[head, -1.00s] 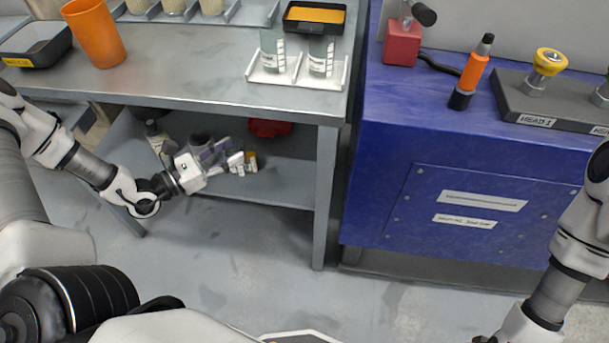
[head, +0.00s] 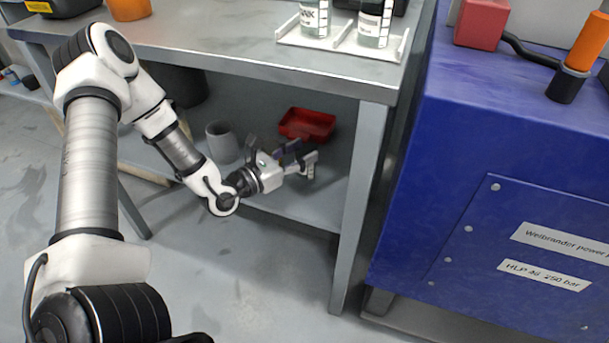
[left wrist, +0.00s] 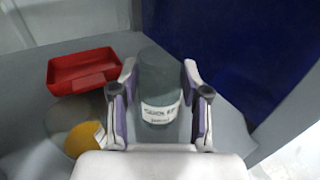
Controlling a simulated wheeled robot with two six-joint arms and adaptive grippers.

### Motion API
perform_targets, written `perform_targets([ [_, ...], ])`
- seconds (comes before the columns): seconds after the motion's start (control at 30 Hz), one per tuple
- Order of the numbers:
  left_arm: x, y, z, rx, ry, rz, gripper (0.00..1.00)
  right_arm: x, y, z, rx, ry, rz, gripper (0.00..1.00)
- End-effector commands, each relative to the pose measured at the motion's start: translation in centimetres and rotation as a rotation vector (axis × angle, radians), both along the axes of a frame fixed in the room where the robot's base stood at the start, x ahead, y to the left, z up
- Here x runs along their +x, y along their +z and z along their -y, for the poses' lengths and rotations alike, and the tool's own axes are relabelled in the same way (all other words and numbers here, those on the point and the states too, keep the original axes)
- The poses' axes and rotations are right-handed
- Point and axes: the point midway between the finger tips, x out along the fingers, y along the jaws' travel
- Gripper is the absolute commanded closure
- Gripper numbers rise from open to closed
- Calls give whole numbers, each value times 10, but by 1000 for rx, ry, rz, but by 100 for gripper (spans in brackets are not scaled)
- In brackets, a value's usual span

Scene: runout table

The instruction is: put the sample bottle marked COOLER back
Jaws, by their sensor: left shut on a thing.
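My left gripper (head: 298,162) reaches in under the bench top, over the lower shelf. In the left wrist view the left gripper (left wrist: 160,95) is shut on a dark grey-green sample bottle (left wrist: 159,72). The bottle's white label appears to read COOLER, with small print below. The bottle stands between the two fingers; I cannot tell if its base touches the shelf. In the head view the gripper mostly hides it. Two similar labelled bottles stand in a white rack (head: 290,38) on the bench top; one label ends in NK. My right gripper is out of view.
A red tray (head: 307,124) lies on the lower shelf (head: 318,204) behind the gripper. A grey cylinder (head: 222,142) stands left of it. A yellow round thing (left wrist: 84,140) is near the left finger. A bench leg (head: 362,200) and a blue cabinet (head: 480,130) stand right.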

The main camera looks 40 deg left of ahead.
Motion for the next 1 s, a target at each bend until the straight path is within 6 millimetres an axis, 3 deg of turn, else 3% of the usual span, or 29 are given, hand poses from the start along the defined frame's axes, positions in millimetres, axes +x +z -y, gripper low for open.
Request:
perform_targets([
  [0.13,8,-9,6,0,0,0,86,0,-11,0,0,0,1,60],
  [0.3,8,-37,6,0,0,0,86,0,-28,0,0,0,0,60],
  [0.67,8,-40,6,-1,0,1,86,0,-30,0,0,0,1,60],
  [0.7,8,-39,6,-1,0,1,47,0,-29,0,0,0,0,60],
  [0.77,8,-38,6,-1,0,1,29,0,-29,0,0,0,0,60],
  [1.0,8,-38,6,-1,0,1,29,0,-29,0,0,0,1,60],
])
